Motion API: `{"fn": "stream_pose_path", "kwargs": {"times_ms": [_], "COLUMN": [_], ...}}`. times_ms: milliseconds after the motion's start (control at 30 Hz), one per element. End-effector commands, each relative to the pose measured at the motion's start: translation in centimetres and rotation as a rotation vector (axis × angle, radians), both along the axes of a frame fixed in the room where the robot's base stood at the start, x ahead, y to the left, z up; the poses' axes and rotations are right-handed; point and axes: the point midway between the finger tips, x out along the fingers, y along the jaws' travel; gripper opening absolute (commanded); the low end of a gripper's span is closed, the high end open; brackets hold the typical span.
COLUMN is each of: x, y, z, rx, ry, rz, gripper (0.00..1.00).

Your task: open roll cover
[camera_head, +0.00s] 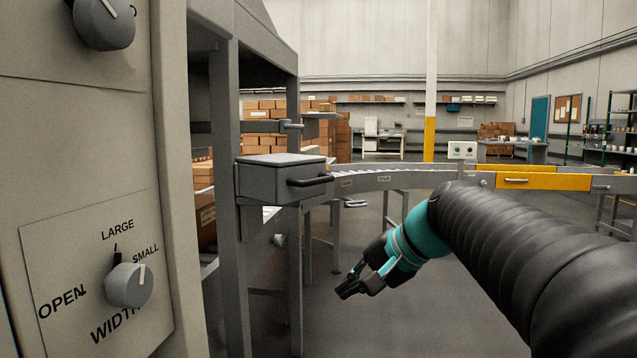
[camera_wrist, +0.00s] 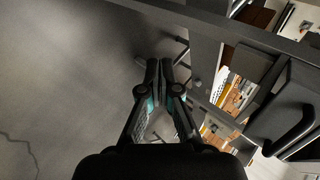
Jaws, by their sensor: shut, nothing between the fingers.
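The likely roll cover is a grey box-shaped cover (camera_head: 275,176) with a flat lid and a dark bar handle (camera_head: 310,180) on its front. It sits on the machine frame, left of centre in the head view, and looks closed. In the wrist view the cover (camera_wrist: 276,105) is at the right with its dark handle (camera_wrist: 292,140). My gripper (camera_head: 345,292) is shut and empty, below and to the right of the cover, apart from it. In the wrist view its fingertips (camera_wrist: 161,62) are together over the grey floor.
A control panel (camera_head: 75,255) with a WIDTH knob (camera_head: 130,285) fills the left foreground. A grey upright post (camera_head: 226,200) stands beside the cover. A curved conveyor (camera_head: 385,181) with a yellow section (camera_head: 520,181) runs behind. The floor around my gripper is clear.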

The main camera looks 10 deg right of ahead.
Motion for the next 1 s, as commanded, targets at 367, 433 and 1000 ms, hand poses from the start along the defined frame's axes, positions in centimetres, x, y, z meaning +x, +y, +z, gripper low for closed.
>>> {"fn": "stream_pose_path", "kwargs": {"times_ms": [367, 433, 1000], "x": [13.4, 14.6, 18.7], "y": [-7.5, -9.0, -8.9], "z": [10.5, 11.9, 14.0], "rx": [0.553, 0.624, 0.755], "ry": [-0.079, -0.097, -0.135], "rz": [-0.093, -0.091, -0.072], "gripper": [0.0, 0.0, 0.0]}}
